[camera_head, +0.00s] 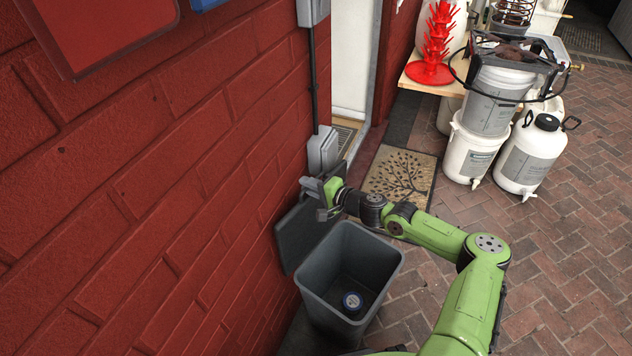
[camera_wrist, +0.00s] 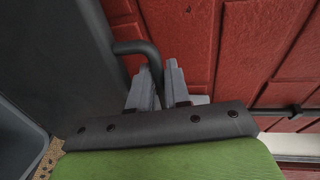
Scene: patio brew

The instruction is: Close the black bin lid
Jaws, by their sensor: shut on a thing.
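The black bin (camera_head: 316,295) stands open against the red brick wall. Its dark lid (camera_head: 296,240) hangs upright on the wall side, and it also fills the left of the wrist view (camera_wrist: 60,60). My gripper (camera_head: 326,190) is at the top of the lid, close to the wall. In the wrist view my gripper (camera_wrist: 158,85) is shut on a dark bent handle (camera_wrist: 145,50) that joins the lid.
A grey outlet box (camera_head: 323,150) with a conduit is on the wall just behind my gripper. A tree-pattern doormat (camera_head: 402,176) lies beyond the bin. White buckets (camera_head: 472,150) and a white jug (camera_head: 530,155) stand at the right. Brick paving (camera_head: 560,250) at the right is clear.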

